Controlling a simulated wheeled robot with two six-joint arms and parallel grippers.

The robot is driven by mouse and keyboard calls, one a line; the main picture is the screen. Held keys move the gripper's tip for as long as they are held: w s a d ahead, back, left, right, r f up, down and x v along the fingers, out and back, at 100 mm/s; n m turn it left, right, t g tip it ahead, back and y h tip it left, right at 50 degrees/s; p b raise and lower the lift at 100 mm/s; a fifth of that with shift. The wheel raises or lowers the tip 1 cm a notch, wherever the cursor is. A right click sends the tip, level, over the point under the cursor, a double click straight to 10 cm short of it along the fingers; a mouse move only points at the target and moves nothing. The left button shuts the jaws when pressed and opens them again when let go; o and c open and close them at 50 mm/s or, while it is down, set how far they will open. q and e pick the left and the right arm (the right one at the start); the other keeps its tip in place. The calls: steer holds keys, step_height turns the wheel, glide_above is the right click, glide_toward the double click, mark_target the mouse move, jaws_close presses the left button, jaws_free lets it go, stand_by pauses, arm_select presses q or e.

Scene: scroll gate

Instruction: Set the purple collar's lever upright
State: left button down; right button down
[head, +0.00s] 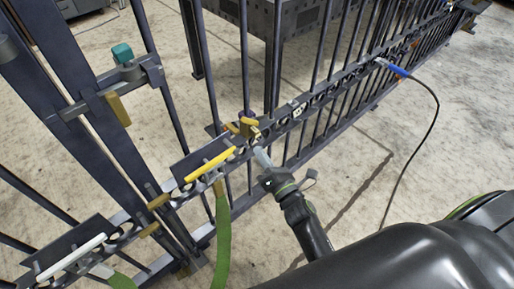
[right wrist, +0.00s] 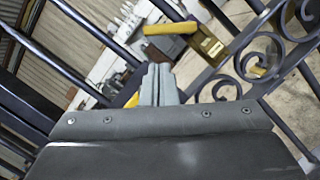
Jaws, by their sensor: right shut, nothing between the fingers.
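My right gripper (head: 262,157) is shut and empty, just in front of the gate's scroll rail, below and right of a brass block (head: 249,128) with a yellow handle. In the right wrist view the shut fingers (right wrist: 160,82) point toward the rail. The brass block (right wrist: 208,44) and its yellow handle (right wrist: 170,28) are beyond them, apart from the fingertips. My left gripper is not in view.
A yellow bar (head: 210,163) with a green strap (head: 221,235) and a white bar (head: 70,257) lie along the rail at left. A teal knob (head: 122,52) tops a latch. A blue handle (head: 397,71) with a black cable is at right. The floor before the gate is open.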

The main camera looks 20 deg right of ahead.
mark_target(250, 122)
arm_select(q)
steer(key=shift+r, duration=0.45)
arm_select(e)
steer(key=x, duration=0.8)
steer(key=shift+w, duration=0.15)
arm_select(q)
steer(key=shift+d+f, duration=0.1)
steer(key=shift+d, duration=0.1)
arm_select(e)
steer(key=shift+r, duration=0.15)
